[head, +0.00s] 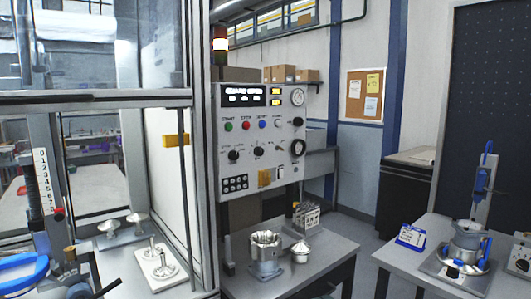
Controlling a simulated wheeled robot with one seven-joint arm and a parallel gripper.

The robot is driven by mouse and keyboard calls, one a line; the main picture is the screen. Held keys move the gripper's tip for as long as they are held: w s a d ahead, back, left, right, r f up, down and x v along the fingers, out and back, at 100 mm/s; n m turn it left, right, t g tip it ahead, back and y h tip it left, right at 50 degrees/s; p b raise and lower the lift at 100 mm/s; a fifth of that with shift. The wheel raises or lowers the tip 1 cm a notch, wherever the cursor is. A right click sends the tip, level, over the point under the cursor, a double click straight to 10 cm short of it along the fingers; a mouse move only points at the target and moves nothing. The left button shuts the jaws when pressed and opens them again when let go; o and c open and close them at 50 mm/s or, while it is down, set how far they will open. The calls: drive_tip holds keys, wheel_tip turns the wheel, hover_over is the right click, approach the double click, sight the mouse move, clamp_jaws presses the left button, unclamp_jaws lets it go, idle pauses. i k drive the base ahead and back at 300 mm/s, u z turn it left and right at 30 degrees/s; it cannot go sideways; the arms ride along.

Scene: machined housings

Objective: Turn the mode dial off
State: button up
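A white control panel (262,145) stands upright near the middle of the head view. A row of small black rotary knobs crosses its middle, among them a left knob (233,155) and a middle knob (258,151). A larger black dial (298,148) sits at the panel's right edge. The labels are too small to read, so I cannot tell which is the mode dial or where its pointer stands. Green, red, blue and white buttons (245,125) run above the knobs. My gripper is not in view.
A glass-walled booth frame (201,190) stands left of the panel. A metal table (325,262) below the panel bears a machined housing (266,252). Another table (415,258) at right holds a clamped housing (468,240). Floor shows between these tables.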

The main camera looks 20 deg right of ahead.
sight(233, 155)
drive_tip(key=z, duration=0.15)
drive_tip(key=i, duration=1.2)
drive_tip(key=u, duration=0.15)
